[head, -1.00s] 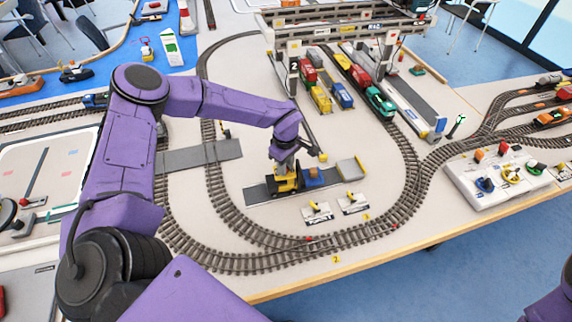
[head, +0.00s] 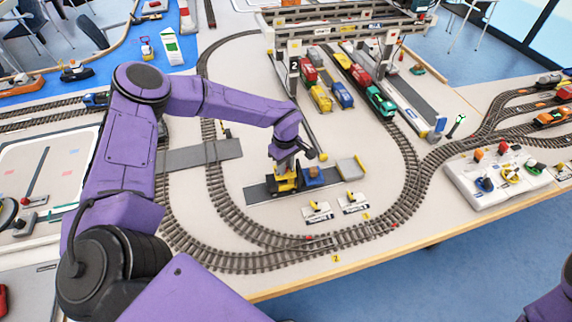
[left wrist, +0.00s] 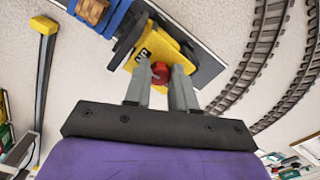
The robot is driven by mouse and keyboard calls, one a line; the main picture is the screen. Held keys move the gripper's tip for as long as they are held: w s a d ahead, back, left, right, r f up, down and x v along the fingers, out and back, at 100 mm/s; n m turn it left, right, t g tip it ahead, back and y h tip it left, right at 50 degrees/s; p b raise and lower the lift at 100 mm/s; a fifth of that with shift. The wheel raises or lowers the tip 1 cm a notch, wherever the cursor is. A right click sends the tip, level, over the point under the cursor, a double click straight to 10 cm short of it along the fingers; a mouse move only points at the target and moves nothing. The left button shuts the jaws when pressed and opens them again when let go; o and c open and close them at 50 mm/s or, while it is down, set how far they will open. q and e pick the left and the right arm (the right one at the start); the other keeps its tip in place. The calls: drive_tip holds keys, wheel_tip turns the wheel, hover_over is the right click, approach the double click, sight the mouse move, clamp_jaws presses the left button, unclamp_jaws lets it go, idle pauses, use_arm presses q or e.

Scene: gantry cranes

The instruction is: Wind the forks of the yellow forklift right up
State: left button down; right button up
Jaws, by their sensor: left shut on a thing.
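The yellow forklift (head: 282,186) stands on a dark grey strip inside the track loop. In the left wrist view the yellow forklift (left wrist: 150,50) has a red knob (left wrist: 160,72) on its near side. My left gripper (left wrist: 161,80) is shut on that red knob, with one grey finger on each side of it. In the head view my left gripper (head: 285,164) comes down onto the forklift from above and hides part of it. A blue load (head: 313,177) sits just right of the forklift, by its dark mast and forks. The fork height is hard to tell.
A grey block (head: 350,168) is at the strip's right end. Rail track (head: 225,205) curves round. The gantry crane (head: 340,30) stands behind. A white control box (head: 495,178) is at the right.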

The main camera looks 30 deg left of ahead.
use_arm(q)
drive_tip(key=shift+m, duration=0.4)
idle(3.6)
drive_tip(key=c, duration=0.9)
unclamp_jaws()
wheel_tip(320, 180, up, 10)
drive_tip(key=shift+r+b, duration=0.25)
drive_tip(key=shift+b, duration=0.85)
